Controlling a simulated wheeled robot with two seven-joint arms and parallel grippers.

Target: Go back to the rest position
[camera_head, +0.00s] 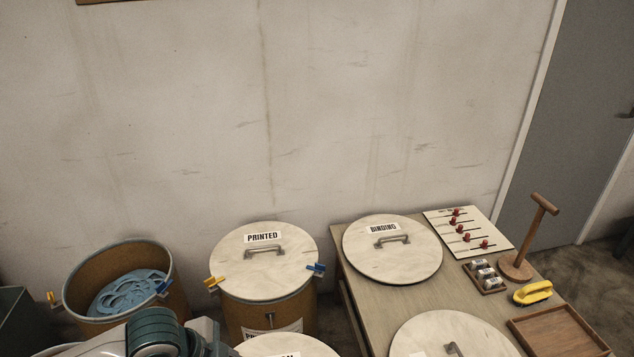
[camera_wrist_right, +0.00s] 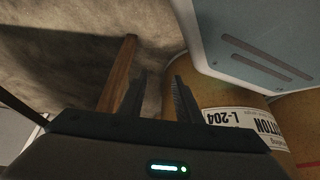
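My right gripper (camera_wrist_right: 160,98) shows in the right wrist view with its two dark fingers apart and nothing between them. A brown drum (camera_wrist_right: 245,98) with an upside-down white label reading "L-204" is just right of the fingers. A wooden leg (camera_wrist_right: 118,75) stands to the left of the fingers. In the head view, a teal and white arm link of mine is at the bottom left. No gripper shows in that view, and my left gripper is out of sight.
A table (camera_head: 385,305) at right bears the BINDING lid (camera_head: 393,263), a slider board (camera_head: 490,234), a wooden stand (camera_head: 528,245), a yellow brush (camera_head: 533,292) and an empty tray (camera_head: 558,335).

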